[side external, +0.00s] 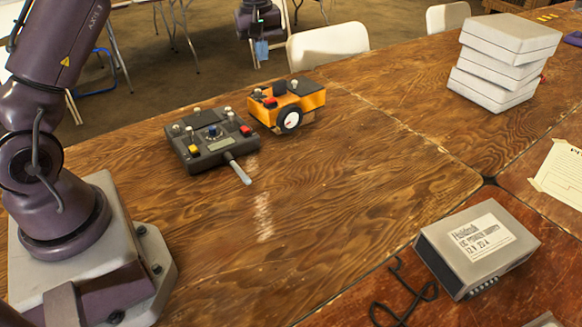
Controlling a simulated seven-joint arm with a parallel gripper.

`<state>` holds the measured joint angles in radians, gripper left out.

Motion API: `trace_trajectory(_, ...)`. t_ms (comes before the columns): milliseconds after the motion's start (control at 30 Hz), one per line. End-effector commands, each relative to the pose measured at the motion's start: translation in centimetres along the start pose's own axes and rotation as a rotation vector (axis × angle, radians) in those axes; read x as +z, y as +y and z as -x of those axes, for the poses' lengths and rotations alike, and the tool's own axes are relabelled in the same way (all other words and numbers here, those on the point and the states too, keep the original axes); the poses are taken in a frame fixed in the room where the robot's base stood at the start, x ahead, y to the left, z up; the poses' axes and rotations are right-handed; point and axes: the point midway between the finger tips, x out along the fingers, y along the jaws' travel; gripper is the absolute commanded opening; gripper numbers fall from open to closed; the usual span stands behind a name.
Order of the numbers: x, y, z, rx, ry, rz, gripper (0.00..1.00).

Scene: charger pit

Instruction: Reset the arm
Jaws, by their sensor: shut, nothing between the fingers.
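My gripper (258,47) hangs down at the top middle of the side external view, raised well above the table and apart from everything on it. Its fingers are small in the picture and look closed, with nothing seen between them. A thick purple part of my arm rises at the left edge and leaves the picture at the top. The link between it and my gripper is out of view.
A dark control box (212,138) with knobs and a grey rod sits beside an orange wheeled vehicle (300,101) on the wooden table (330,200). White boxes (503,60) are stacked at the back right. A power supply (476,247) with a black cable lies front right.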

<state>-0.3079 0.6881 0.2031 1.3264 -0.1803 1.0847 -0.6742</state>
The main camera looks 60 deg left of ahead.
Motion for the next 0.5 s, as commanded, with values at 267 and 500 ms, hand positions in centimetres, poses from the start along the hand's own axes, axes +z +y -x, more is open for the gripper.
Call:
trace_trajectory(267,8.7,-3.4,5.6,0.041,0.015,-0.425,0.0)
trace_trajectory(500,17.4,-8.2,9.6,0.096,0.087,-0.802,0.0)
